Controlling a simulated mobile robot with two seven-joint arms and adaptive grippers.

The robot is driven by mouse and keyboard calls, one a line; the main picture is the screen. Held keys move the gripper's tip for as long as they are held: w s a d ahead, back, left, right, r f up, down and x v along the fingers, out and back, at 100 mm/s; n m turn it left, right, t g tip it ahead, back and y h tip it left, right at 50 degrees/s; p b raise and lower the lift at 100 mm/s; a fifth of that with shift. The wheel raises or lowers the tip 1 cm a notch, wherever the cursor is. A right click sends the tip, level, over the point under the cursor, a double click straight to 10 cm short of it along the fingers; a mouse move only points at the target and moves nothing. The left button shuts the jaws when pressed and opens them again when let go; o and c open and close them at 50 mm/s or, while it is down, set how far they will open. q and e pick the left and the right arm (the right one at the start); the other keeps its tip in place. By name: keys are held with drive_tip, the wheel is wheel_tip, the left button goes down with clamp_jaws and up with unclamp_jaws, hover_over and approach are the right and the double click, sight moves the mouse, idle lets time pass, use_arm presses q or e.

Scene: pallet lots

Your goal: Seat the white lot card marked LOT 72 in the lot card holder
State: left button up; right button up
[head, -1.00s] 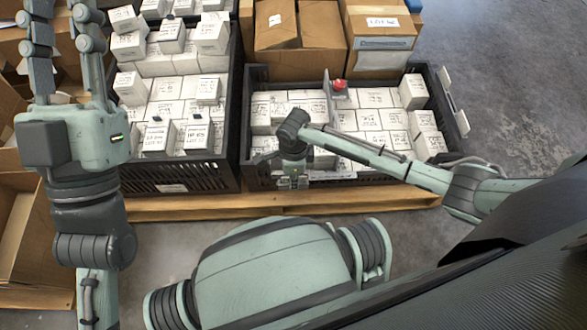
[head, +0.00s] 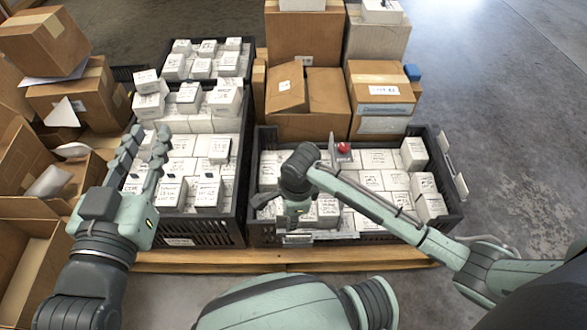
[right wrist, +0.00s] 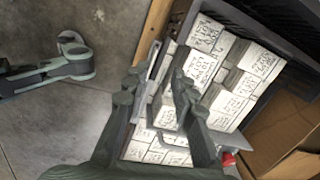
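My right gripper (head: 297,212) points down at the front rim of the right-hand black crate (head: 262,232). In the right wrist view its two fingers (right wrist: 165,75) stand apart, with white boxes showing through the gap. A pale grey plate (head: 298,239) shows low at the crate's front, just under this gripper; I cannot tell whether it is the card holder. I cannot make out the LOT 72 card, as the lettering is too small to read.
Both crates hold many white lettered boxes and stand on a wooden pallet (head: 200,258). Cardboard boxes (head: 305,45) are stacked behind. A red button (head: 343,148) stands on a grey mount in the right crate. Open cartons (head: 20,255) crowd the left. Bare floor (head: 500,130) lies right.

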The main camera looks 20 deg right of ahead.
drive_tip(key=w+a+r+n+t+y, duration=0.1)
drive_tip(key=a+r+n+t+y, duration=0.1)
drive_tip(key=a+r+n+t, duration=0.3)
drive_tip(key=w+a+r+n+t+y, duration=0.1)
drive_tip(key=a+r+n+t+y, duration=0.2)
drive_tip(key=r+n, duration=0.45)
drive_tip(key=d+r+n+t, duration=0.3)
drive_tip(key=r+n+t, duration=0.1)
drive_tip(key=r, duration=0.6)
drive_tip(key=s+d+r+n+t, duration=0.1)
drive_tip(key=d+r+n+t, duration=0.3)
drive_tip(key=r, duration=0.6)
drive_tip(key=shift+d+r+n+h, duration=0.3)
drive_tip(key=shift+r+n, duration=0.1)
drive_tip(key=shift+n, duration=0.85)
drive_tip(key=shift+s, duration=0.1)
